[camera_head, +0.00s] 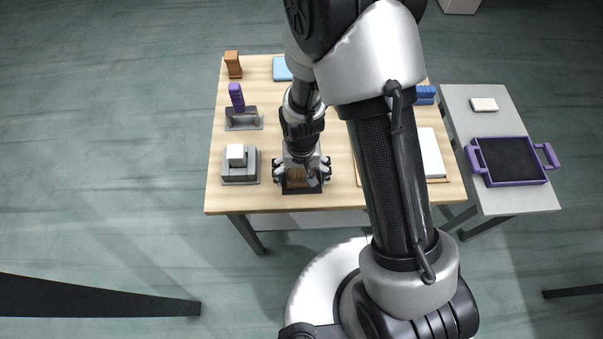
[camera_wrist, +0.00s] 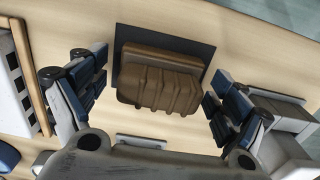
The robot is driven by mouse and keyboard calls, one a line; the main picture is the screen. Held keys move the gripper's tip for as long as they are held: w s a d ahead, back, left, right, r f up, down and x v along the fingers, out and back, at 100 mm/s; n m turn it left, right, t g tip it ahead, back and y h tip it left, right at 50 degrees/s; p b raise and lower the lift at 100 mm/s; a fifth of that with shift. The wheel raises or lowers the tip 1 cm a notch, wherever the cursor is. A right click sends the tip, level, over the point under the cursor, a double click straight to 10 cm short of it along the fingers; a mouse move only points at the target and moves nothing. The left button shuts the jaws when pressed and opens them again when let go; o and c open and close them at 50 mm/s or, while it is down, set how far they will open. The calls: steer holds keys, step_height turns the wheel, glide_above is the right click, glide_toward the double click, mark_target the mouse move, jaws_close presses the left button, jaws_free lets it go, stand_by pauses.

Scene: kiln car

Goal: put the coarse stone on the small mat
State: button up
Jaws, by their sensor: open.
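A brown ridged block, which I take for the coarse stone (camera_wrist: 160,82), shows in the wrist view over a small dark mat (camera_wrist: 162,35). It has a flatter part at the back and a grooved part nearer the camera. In the head view the mat (camera_head: 302,189) is at the table's front edge, and the brown block (camera_head: 297,177) is mostly hidden by my gripper (camera_head: 302,178). In the wrist view my gripper (camera_wrist: 156,96) is open, one finger on each side of the block with gaps. I cannot tell whether the block rests fully on the mat.
Left of the mat stand a grey holder with a white block (camera_head: 236,155) and a grey stand with a purple-handled tool (camera_head: 237,97). Another brown block (camera_head: 233,64) is at the back left. A white slab (camera_head: 432,152) lies right. A side table holds a purple tray (camera_head: 484,182).

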step_height(320, 180, up, 12)
steer(key=p, duration=0.4)
steer(key=shift+r, duration=0.25)
step_height(320, 180, up, 7)
steer(key=t, duration=0.1)
glide_above(302, 172)
steer(key=d, duration=0.2)
steer(key=s+d+r+t, duration=0.1)
steer(key=s+d+r, duration=0.2)
steer(key=r, duration=0.4)
steer(key=s+d+r+t, duration=0.1)
steer(key=s+d+r, duration=0.2)
steer(key=r, duration=0.3)
steer(key=s+d+r+t, duration=0.1)
steer(key=s+d+r, duration=0.1)
steer(key=s+r, duration=0.3)
steer(key=s, duration=0.2)
steer(key=shift+s+d+t, duration=0.3)
steer(key=shift+d, duration=0.05)
